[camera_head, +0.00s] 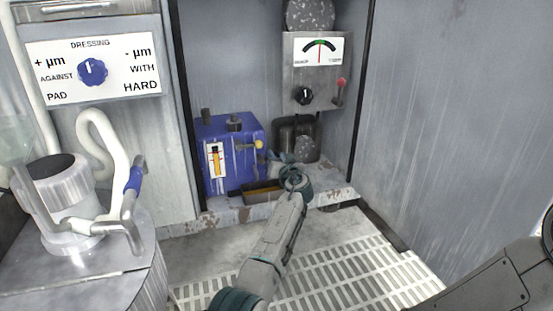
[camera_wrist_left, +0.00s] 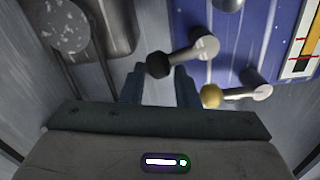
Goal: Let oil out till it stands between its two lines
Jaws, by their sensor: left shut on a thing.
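The blue oil tank (camera_head: 232,178) stands on a ledge at the back of the bay. Its sight glass (camera_head: 215,160) has a white plate, red marks and a yellowish column; I cannot read the level against the lines exactly. In the left wrist view the sight glass (camera_wrist_left: 307,45) is cut off at the right edge. My left gripper (camera_head: 281,162) is beside the tank's right side. In the left wrist view its fingers (camera_wrist_left: 160,82) are around the black knob (camera_wrist_left: 159,65) of a metal lever on the tank. A yellow-knobbed lever (camera_wrist_left: 212,96) is just right of the fingers.
A shallow tray (camera_head: 264,194) with amber liquid sits below the tank. A dark canister (camera_head: 297,135) stands behind my gripper. A panel with a dial and red-knobbed lever (camera_head: 341,83) hangs above. Bay walls are close on both sides; a grated floor lies in front.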

